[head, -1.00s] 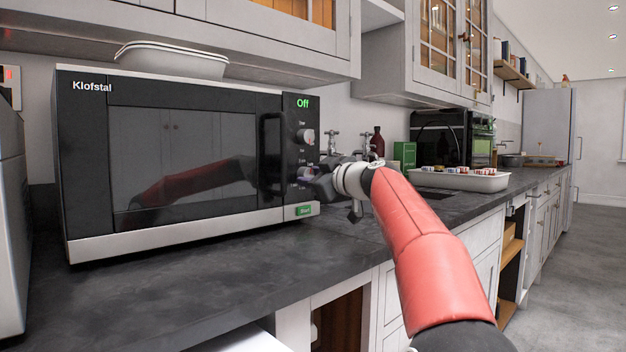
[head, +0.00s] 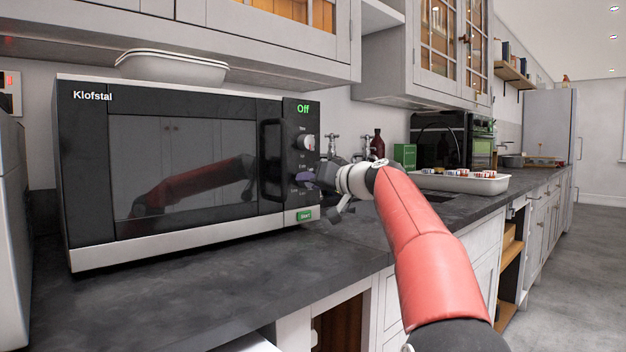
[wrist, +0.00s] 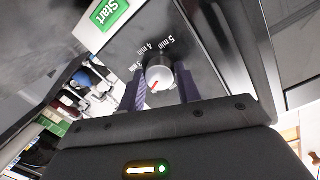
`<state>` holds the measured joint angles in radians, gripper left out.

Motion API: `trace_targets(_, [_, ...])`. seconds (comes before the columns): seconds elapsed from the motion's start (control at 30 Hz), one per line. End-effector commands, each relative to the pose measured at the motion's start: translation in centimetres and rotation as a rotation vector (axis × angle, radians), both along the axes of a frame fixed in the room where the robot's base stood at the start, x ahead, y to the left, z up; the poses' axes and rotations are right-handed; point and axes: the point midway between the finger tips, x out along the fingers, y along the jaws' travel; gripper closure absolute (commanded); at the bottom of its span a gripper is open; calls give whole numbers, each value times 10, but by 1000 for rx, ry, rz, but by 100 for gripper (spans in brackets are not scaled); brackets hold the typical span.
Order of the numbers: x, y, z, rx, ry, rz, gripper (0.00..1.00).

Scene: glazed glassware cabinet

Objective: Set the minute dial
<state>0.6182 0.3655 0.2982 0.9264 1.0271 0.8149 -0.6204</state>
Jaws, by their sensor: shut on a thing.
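The microwave (head: 180,165) stands on the dark counter, its display reading Off. The minute dial (wrist: 158,78) is a round silver knob with a red pointer line, low on the control panel; minute marks such as 4 min and 5 min show beside it in the wrist view. My gripper (head: 312,178) is at the dial in the head view and hides it there. In the wrist view my gripper (wrist: 162,90) has one purple finger on each side of the dial and is shut on it. An upper knob (head: 306,142) sits above, clear of the gripper.
The green Start button (head: 304,215) is below the dial; it also shows in the wrist view (wrist: 110,12). The microwave's vertical door handle (head: 271,160) is just left of the panel. A tap (head: 368,146) and a white tray (head: 465,184) lie to the right. Counter in front is clear.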

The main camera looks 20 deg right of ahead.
Motion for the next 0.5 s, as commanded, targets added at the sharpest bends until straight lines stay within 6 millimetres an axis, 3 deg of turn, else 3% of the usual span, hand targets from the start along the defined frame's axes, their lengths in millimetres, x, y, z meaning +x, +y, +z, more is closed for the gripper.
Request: trace_targets(0.5, [0, -1, 0, 281, 117, -2, 90])
